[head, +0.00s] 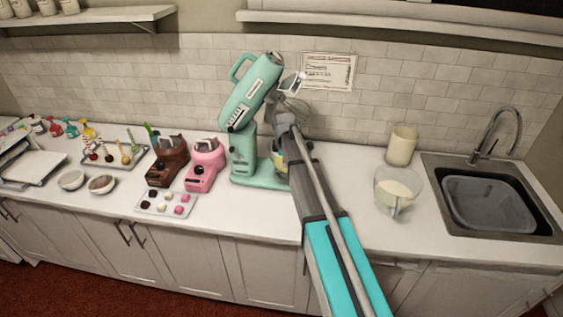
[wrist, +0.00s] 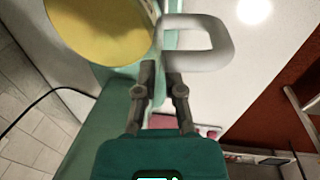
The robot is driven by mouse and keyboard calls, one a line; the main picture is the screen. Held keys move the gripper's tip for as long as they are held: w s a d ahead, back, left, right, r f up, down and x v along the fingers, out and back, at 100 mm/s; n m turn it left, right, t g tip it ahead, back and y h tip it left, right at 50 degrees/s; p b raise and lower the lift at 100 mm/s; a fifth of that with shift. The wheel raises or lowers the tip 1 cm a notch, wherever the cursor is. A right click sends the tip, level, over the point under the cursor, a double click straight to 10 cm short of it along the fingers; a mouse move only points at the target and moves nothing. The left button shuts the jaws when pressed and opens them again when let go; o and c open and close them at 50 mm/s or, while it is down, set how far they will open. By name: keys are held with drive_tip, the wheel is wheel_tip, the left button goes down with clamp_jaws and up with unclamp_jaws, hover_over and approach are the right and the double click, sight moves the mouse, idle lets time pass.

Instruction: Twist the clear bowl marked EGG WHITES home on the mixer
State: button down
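The mint green mixer (head: 243,155) stands on the counter against the tiled wall, its head tilted up. A bowl with yellow contents (wrist: 95,25) shows at the upper left of the wrist view, by the mixer's base. In the head view my arm hides most of this bowl. Its pale loop handle (wrist: 215,45) sticks out to the right. My gripper (wrist: 161,66) is open, its fingertips close to the handle's lower left end; I cannot tell whether they touch it. A clear handled bowl with cream contents (head: 397,190) stands on the counter to the right. I can read no bowl label.
A brown mixer (head: 166,163) and a pink mixer (head: 205,165) stand left of the green one, with a tray of small pieces (head: 167,202) in front. A cream canister (head: 401,145) and the sink (head: 490,200) are at the right. The counter's front edge is clear there.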

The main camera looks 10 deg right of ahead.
sight(277, 163)
drive_tip(key=shift+a, duration=0.1)
idle(0.3)
drive_tip(key=shift+w+a+m, duration=0.3)
drive_tip(key=shift+a+m, duration=0.1)
drive_tip(key=shift+m, duration=0.3)
drive_tip(key=shift+a+r, duration=0.1)
drive_tip(key=shift+w+a+m, duration=0.3)
drive_tip(key=shift+a+m, duration=0.05)
drive_tip(key=shift+m, duration=0.35)
drive_tip(key=shift+w+a+r+m, duration=0.1)
drive_tip(key=shift+w+a+m, duration=0.15)
drive_tip(key=shift+m, duration=0.15)
drive_tip(key=c, duration=0.8)
unclamp_jaws()
drive_tip(key=shift+w+a+f, duration=0.1)
drive_tip(key=shift+w+f, duration=0.05)
drive_tip(key=shift+f, duration=0.05)
drive_tip(key=shift+o, duration=0.4)
drive_tip(key=shift+s+d, duration=0.2)
